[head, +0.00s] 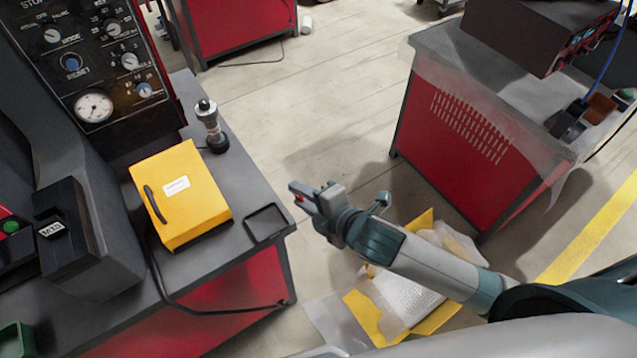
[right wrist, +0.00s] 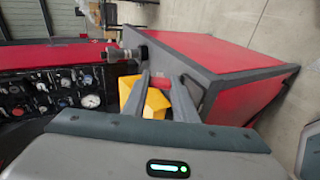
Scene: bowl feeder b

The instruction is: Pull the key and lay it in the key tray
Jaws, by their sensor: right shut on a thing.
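My right gripper (head: 303,196) hangs over the floor, just right of the bench's front corner. It is shut on a small red thing, the key (head: 299,199), of which only a red bit shows between the fingertips. The key tray (head: 266,223), a shallow dark square tray, lies at the bench's right corner, left of and below the gripper in the head view. It looks empty. My left gripper is not in view.
A yellow box (head: 180,194) with a black handle stands left of the tray. Behind it is a metal-and-black post (head: 210,125). A control panel (head: 92,60) rises at the back left. A black cable crosses the bench front. Packaging (head: 400,305) lies on the floor below my arm.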

